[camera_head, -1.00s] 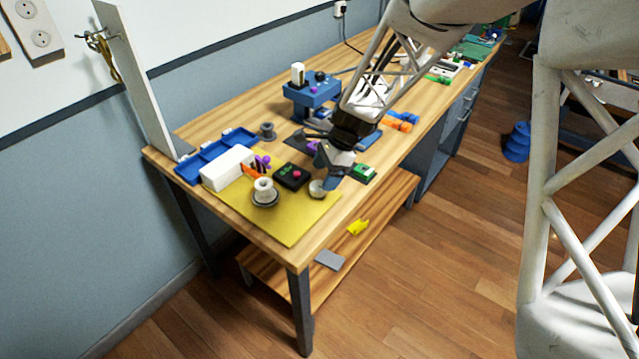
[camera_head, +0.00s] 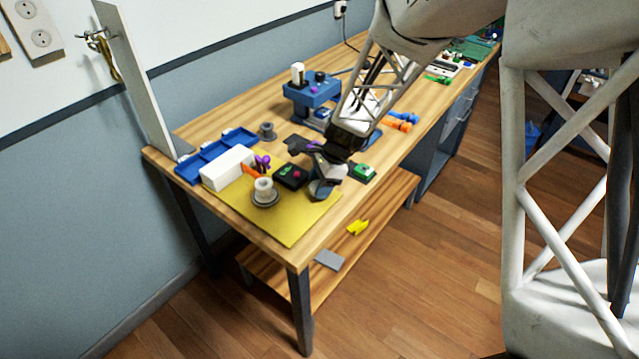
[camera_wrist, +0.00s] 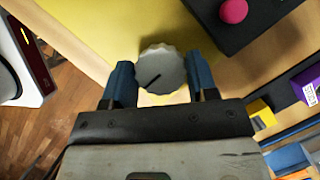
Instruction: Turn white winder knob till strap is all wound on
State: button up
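The white winder knob (camera_wrist: 161,70) shows in the wrist view, with a scalloped edge and a dark slanted line on its face. The two blue fingers of my gripper (camera_wrist: 161,80) stand one on each side of it, very close to its edges. I cannot tell whether they press on it. In the head view my gripper (camera_head: 322,190) is low over the right part of the yellow mat (camera_head: 292,228) and largely hides the knob. I cannot make out the strap in either view.
A black box (camera_head: 289,177) sits just left of my gripper; its red button (camera_wrist: 233,10) shows in the wrist view. A grey-white spool (camera_head: 264,190), a white block (camera_head: 227,167) and a blue tray (camera_head: 190,170) lie farther left. A green piece (camera_head: 362,172) is close on the right.

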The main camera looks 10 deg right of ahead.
jog(key=shift+c, duration=1.2)
jog(key=shift+n, duration=0.5)
jog(key=n+g+h, duration=0.1)
jog(key=n, duration=0.2)
jog(key=shift+w+n+g, duration=0.1)
jog(key=shift+n+g, duration=0.2)
jog(key=n+g+h, duration=0.1)
jog(key=n, duration=0.3)
jog(key=shift+a+n, duration=0.1)
jog(key=shift+n, duration=0.2)
jog(key=n+h, duration=0.1)
jog(key=n, duration=0.1)
jog(key=n+g, duration=0.1)
jog(key=n, duration=0.1)
jog(key=shift+n+h, duration=0.3)
jog(key=shift+h, duration=0.1)
jog(key=n+h, duration=0.1)
jog(key=n, duration=0.4)
jog(key=shift+h, duration=0.4)
